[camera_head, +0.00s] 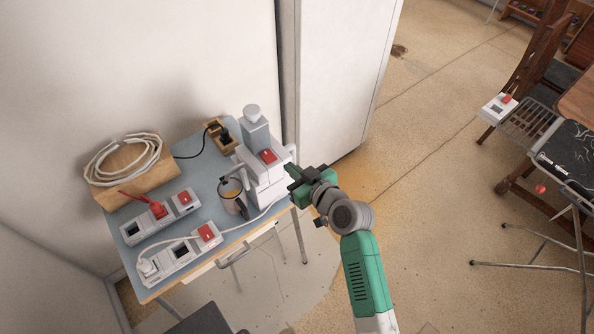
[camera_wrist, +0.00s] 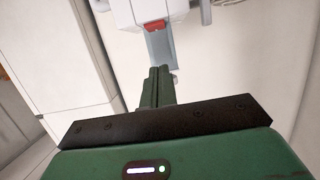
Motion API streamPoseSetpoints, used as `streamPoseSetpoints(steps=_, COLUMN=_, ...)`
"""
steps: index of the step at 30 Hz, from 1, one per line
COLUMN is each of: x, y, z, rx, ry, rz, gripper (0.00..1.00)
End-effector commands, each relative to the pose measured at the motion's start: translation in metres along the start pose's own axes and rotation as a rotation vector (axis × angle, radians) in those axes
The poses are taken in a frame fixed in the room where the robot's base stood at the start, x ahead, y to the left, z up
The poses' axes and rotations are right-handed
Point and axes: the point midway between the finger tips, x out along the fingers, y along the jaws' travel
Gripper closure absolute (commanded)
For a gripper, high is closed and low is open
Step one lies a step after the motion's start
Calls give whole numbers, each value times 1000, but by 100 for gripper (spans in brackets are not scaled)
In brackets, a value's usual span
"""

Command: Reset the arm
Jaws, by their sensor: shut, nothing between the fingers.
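My gripper (camera_head: 290,181) is shut and empty, at the end of my green and grey arm. In the head view it appears just right of a white appliance (camera_head: 262,178) with a red switch (camera_head: 267,156) and a grey top container. In the wrist view the two green fingers (camera_wrist: 159,84) lie together. They point toward a white body with a red part (camera_wrist: 154,26) and a grey panel below it. No contact between the fingers and the appliance shows, though the exact gap is hard to tell.
The small blue table (camera_head: 206,182) holds power strips (camera_head: 160,216), a mug (camera_head: 232,195) and a wooden block (camera_head: 133,180) with coiled white cable. A tall white cabinet (camera_head: 335,75) stands behind. A chair and another table are at right. Open floor (camera_head: 430,190) lies between.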

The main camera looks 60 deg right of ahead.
Motion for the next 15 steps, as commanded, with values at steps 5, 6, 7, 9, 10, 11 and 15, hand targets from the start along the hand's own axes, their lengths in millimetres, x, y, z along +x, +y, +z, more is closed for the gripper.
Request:
streamPoseSetpoints(steps=5, x=-14, y=0, z=2, rx=0, ry=1, rz=1, gripper=100)
streamPoseSetpoints(steps=6, x=-14, y=0, z=2, rx=0, ry=1, rz=1, gripper=100)
streamPoseSetpoints(steps=7, x=-15, y=0, z=2, rx=0, ry=1, rz=1, gripper=100)
streamPoseSetpoints(steps=9, x=-15, y=0, z=2, rx=0, ry=1, rz=1, gripper=100)
streamPoseSetpoints(steps=10, x=-15, y=0, z=2, rx=0, ry=1, rz=1, gripper=100)
streamPoseSetpoints(steps=11, x=-15, y=0, z=2, rx=0, ry=1, rz=1, gripper=100)
streamPoseSetpoints(steps=15, x=-14, y=0, z=2, rx=0, ry=1, rz=1, gripper=100)
